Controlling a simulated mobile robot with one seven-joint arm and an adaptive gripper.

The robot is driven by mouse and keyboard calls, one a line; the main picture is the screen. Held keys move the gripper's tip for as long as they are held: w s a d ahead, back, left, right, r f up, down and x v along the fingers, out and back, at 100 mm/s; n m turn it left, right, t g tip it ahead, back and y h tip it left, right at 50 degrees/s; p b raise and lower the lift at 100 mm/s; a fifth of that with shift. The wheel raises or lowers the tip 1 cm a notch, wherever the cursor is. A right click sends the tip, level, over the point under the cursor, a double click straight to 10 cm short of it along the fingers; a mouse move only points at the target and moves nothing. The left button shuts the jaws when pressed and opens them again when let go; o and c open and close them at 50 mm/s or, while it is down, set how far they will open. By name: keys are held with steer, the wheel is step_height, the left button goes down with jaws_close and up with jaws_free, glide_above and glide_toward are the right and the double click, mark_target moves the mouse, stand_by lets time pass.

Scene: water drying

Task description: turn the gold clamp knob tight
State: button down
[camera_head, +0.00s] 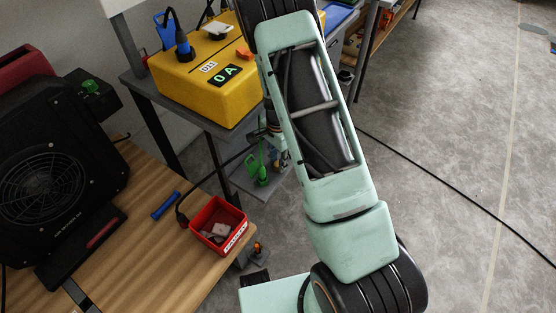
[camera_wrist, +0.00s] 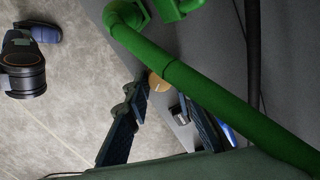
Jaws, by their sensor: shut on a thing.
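The gold knob (camera_wrist: 157,83) shows as a small tan-gold disc between my fingertips in the wrist view. My gripper (camera_wrist: 160,97) is shut on it, one dark finger on each side. A thick green bar (camera_wrist: 220,107) crosses close in front of the right finger and hides part of it and of the knob's surroundings. In the head view a green clamp-like part (camera_head: 256,162) shows low beside my arm. My arm hides most of my gripper and the gold knob there.
A wooden table (camera_head: 165,255) at left holds a black fan (camera_head: 45,170), a blue tool (camera_head: 165,206) and a red bin (camera_head: 218,222). A black cable crosses the open grey floor (camera_head: 450,130) at right.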

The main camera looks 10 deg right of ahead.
steer(key=shift+m, duration=1)
steer(key=c, duration=1.7)
jaws_free()
steer(key=shift+o, duration=0.2)
